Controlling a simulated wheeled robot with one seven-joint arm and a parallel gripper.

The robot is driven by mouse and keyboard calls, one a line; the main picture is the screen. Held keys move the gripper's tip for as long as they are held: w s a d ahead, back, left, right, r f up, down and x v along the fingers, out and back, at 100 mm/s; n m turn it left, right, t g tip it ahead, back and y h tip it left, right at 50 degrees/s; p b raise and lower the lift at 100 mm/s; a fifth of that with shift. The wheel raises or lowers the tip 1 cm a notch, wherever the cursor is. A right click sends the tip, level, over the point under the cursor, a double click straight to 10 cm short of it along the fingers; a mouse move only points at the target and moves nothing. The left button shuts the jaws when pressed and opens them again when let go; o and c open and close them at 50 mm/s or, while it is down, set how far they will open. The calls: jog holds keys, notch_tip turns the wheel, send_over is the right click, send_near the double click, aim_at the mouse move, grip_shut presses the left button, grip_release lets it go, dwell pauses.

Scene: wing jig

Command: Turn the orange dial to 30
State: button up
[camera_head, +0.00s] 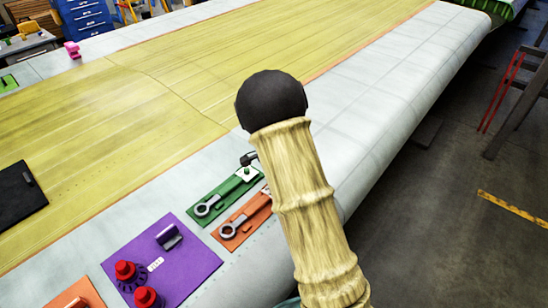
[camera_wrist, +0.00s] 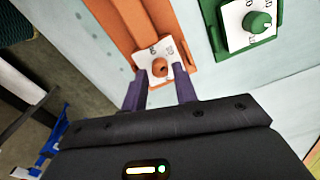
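The orange dial (camera_wrist: 160,67) is a small round knob on a white marked plate (camera_wrist: 148,58) fixed to an orange panel (camera_wrist: 119,27) in the wrist view. My gripper (camera_wrist: 160,82) is open, with one dark finger on either side of the dial and a gap to the knob. The markings are too small to read, so I cannot tell the dial's setting. In the head view the orange panel (camera_head: 237,232) shows with a grey ring-ended tool or handle on it. My arm hides the dial and my gripper there.
A green panel (camera_wrist: 275,42) with a green dial (camera_wrist: 257,22) lies close beside the orange one. A purple panel (camera_head: 188,252) with red knobs (camera_head: 126,271) is at the lower left. The wing's edge drops to the floor on the right.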

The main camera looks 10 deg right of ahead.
notch_tip(320, 180, up, 16)
jog(key=b, duration=0.3)
jog(key=shift+s, duration=0.1)
dwell(0.3)
jog(key=s+f+n+t, duration=0.1)
jog(key=s+f+n, duration=0.4)
jog(key=s, duration=0.5)
jog(key=s+f+n+t, duration=0.1)
jog(key=s+f+n, duration=0.4)
jog(key=s+n, duration=0.3)
jog(key=s, duration=0.3)
jog(key=shift+d+n+t, duration=0.15)
jog(key=shift+n+t, duration=0.15)
jog(key=shift+n, duration=0.1)
